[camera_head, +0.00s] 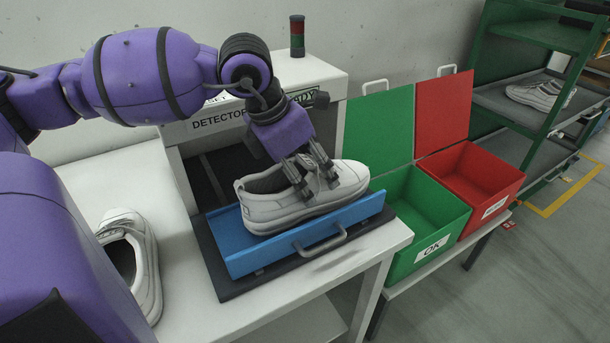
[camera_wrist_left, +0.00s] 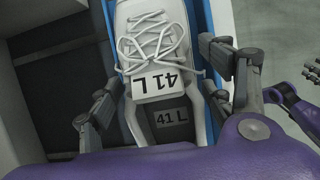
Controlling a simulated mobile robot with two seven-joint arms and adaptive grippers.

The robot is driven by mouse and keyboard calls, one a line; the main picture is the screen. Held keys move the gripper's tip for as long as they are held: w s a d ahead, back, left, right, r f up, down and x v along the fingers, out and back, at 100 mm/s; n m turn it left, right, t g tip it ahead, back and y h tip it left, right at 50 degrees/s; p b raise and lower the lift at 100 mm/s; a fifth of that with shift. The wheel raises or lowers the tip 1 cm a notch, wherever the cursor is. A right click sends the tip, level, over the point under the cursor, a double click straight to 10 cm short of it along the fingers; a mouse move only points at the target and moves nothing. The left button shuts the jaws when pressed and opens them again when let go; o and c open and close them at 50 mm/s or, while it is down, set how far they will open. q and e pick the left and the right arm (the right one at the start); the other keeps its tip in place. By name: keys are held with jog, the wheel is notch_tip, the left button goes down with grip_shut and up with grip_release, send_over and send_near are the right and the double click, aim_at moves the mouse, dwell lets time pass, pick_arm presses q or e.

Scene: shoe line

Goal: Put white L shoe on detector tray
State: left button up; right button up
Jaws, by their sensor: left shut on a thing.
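The white L shoe (camera_head: 290,210) is white with a grey sole, its toe pointing right. In the left wrist view, "41 L" shows on its tongue (camera_wrist_left: 158,84) and inside it. My left gripper (camera_head: 314,172) is shut on this shoe from above, with a finger on either side. The shoe is at the blue detector tray (camera_head: 310,236), lined up along it. I cannot tell whether its sole rests on the tray or is just above. Part of my right gripper (camera_wrist_left: 298,85) shows at the right edge of the left wrist view; its opening is unclear.
Another white shoe (camera_head: 148,262) lies on the white table at left, partly behind my arm. The detector (camera_head: 325,82) stands behind the tray. Green (camera_head: 425,222) and red (camera_head: 480,182) boxes with raised lids stand at right. A green shelf rack (camera_head: 495,97) holds white shoes.

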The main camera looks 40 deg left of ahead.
pick_arm(q)
jog(key=shift+f, duration=0.45)
pick_arm(e)
jog(key=shift+w, duration=0.25)
pick_arm(q)
jog(key=shift+f, duration=0.15)
jog(key=o, duration=1.7)
jog(key=shift+o, duration=1.3)
pick_arm(e)
jog(key=shift+s+f, duration=0.1)
jog(key=shift+s, duration=0.45)
